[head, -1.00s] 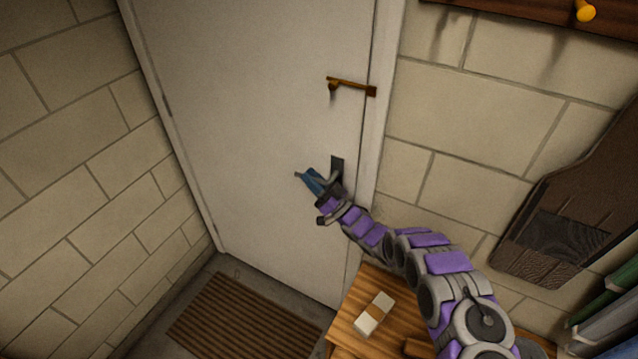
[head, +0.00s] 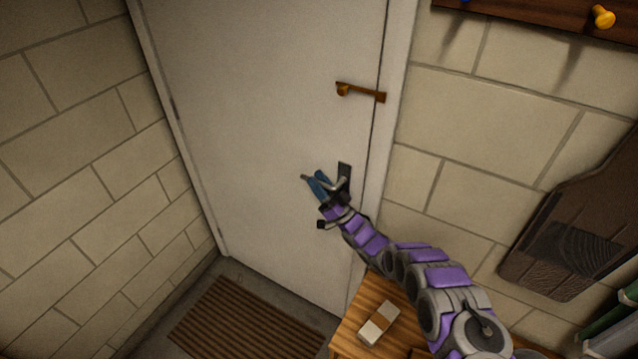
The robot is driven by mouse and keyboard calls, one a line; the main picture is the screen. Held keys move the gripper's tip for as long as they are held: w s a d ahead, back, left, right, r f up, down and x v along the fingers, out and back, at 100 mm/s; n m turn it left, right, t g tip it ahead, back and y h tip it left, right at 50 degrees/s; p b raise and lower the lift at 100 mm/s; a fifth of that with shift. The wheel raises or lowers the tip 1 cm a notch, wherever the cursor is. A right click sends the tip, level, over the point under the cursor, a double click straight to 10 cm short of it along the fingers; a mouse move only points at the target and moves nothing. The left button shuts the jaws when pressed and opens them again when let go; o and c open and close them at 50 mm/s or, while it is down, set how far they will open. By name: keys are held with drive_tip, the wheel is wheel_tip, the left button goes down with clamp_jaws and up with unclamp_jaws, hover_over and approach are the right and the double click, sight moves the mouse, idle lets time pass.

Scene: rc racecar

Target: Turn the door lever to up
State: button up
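The white door (head: 265,120) fills the middle of the head view. Its dark lever plate (head: 344,170) sits near the door's right edge. A grey lever (head: 338,185) shows in part beside the plate, close against my gripper. My gripper (head: 313,176) has blue fingers that point up and left, with a gap between their tips, so it looks open. It is just left of the lever plate. My gripper and wrist hide part of the lever, and I cannot tell whether they touch it.
A brass latch (head: 361,92) is higher on the door. A wooden table (head: 350,335) with a pale block (head: 379,324) stands below my arm. A brown mat (head: 250,325) lies on the floor. A dark panel (head: 570,245) hangs on the right wall.

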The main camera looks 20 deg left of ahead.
drive_tip(key=shift+o, duration=0.7)
drive_tip(key=shift+s+a, duration=0.1)
drive_tip(key=shift+a, duration=0.1)
drive_tip(key=shift+d, duration=0.15)
drive_tip(key=shift+d+f, duration=0.1)
drive_tip(key=shift+d, duration=0.1)
drive_tip(key=p+v, duration=0.1)
drive_tip(key=v, duration=1.5)
drive_tip(key=shift+d+f, duration=0.2)
drive_tip(key=shift+f, duration=0.2)
drive_tip(key=shift+s, duration=0.15)
